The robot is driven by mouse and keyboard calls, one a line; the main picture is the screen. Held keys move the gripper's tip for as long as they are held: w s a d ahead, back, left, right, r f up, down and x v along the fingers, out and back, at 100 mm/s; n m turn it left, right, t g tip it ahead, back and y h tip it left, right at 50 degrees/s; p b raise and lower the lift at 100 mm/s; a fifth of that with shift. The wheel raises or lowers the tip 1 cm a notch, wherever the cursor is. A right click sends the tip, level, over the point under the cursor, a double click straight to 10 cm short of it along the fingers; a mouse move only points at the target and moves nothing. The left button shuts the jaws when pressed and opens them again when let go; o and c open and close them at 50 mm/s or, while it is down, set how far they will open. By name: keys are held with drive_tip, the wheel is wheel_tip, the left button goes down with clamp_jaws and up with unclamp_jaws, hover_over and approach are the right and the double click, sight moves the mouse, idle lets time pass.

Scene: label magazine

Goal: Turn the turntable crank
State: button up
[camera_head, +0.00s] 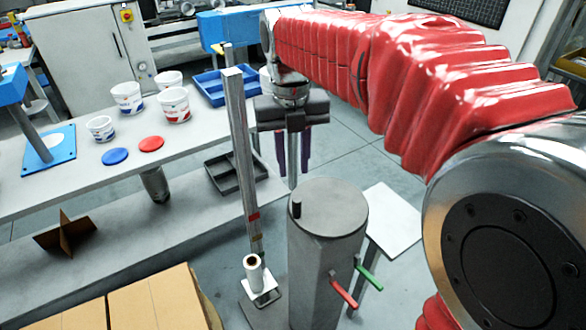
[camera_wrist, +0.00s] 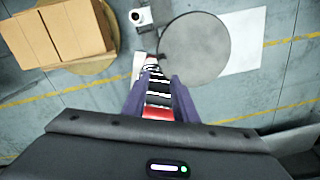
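The turntable is a grey cylinder (camera_head: 328,265) with a flat round top, and its top shows as a grey disc in the wrist view (camera_wrist: 197,52). A short black upright peg (camera_head: 296,209) stands near the left edge of the top and looks like the crank knob. My gripper (camera_head: 292,170) hangs behind the cylinder in the head view, fingers pointing down and apart. In the wrist view my gripper's purple fingers (camera_wrist: 160,92) are also apart. A black, white and red striped thing shows between them there; I cannot tell whether it is touched. The knob is unclear in that view.
A tall grey post (camera_head: 241,150) stands left of the cylinder, close to my gripper in the head view. A white roll (camera_head: 253,268) stands near its foot. Red (camera_head: 344,292) and green (camera_head: 369,276) handles stick out from the cylinder. Cardboard boxes (camera_head: 130,305) are at the lower left.

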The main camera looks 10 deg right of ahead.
drive_tip(key=s+m, duration=0.1)
drive_tip(key=d+m, duration=0.1)
drive_tip(key=m, duration=0.1)
drive_tip(key=shift+s+r+m+t, duration=0.15)
drive_tip(key=shift+s+m+t, duration=0.15)
drive_tip(key=shift+s, duration=0.1)
drive_tip(key=c, duration=0.6)
drive_tip(key=s+m, duration=0.1)
drive_tip(key=m, duration=0.1)
drive_tip(key=s+d+m, duration=0.1)
drive_tip(key=m, duration=0.1)
drive_tip(key=shift+d+t, duration=0.15)
drive_tip(key=shift+t, duration=0.15)
clamp_jaws()
drive_tip(key=s+d+f+m+t, duration=0.2)
drive_tip(key=s+m, duration=0.4)
drive_tip(key=m, duration=0.8)
drive_tip(key=s+d+f+m+t, duration=0.2)
drive_tip(key=s+m, duration=0.5)
drive_tip(key=m, duration=0.8)
drive_tip(key=shift+d+f, duration=0.7)
drive_tip(key=shift+d, duration=0.1)
